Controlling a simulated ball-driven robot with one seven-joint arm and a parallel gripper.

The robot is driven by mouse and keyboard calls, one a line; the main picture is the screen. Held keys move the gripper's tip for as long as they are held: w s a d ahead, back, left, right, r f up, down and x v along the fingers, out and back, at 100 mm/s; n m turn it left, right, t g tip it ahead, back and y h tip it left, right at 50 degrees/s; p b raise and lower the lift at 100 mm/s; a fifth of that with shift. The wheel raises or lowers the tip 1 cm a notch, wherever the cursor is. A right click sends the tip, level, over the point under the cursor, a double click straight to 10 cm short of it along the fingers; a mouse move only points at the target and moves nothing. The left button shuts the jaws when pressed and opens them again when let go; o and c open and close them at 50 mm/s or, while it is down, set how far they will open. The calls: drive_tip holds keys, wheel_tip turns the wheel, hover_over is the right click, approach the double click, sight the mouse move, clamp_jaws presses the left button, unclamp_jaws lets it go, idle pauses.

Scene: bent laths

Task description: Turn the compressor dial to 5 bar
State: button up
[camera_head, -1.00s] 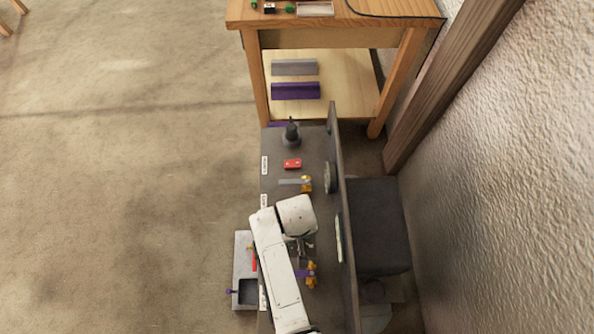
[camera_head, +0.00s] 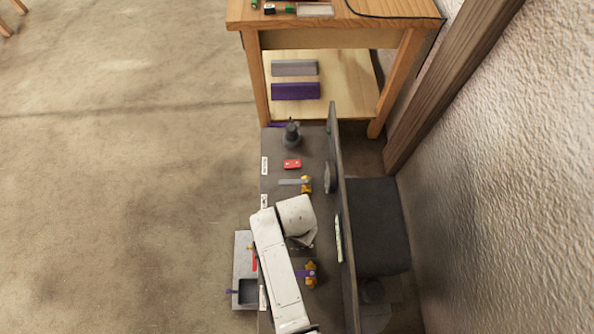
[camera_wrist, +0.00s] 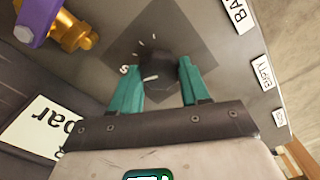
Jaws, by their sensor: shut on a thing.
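The compressor dial (camera_wrist: 158,68) is a dark round knob on a dark diamond-shaped plate in the wrist view, with pale scale marks and a small white figure at its left. My gripper (camera_wrist: 160,84) has two teal fingers, one on each side of the dial, shut on it. In the head view my white arm and wrist cover the dial and the fingertips. A white card (camera_wrist: 42,128) with "bar" lettering shows at the lower left of the wrist view.
A brass valve with a purple lever (camera_head: 310,274) is close to my wrist; another with a grey lever (camera_head: 306,184) is farther up the bench. A red block (camera_head: 292,164) lies beyond. The upright panel (camera_head: 345,200) bounds the right side. A grey tray (camera_head: 241,254) adjoins the left edge.

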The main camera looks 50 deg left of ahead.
drive_tip(key=shift+m, duration=0.6)
drive_tip(key=o, duration=1.1)
drive_tip(key=shift+c, duration=0.2)
drive_tip(key=shift+r, duration=0.1)
wheel_tip(320, 180, up, 11)
drive_tip(key=shift+f+p, duration=0.2)
drive_tip(key=shift+p, duration=0.2)
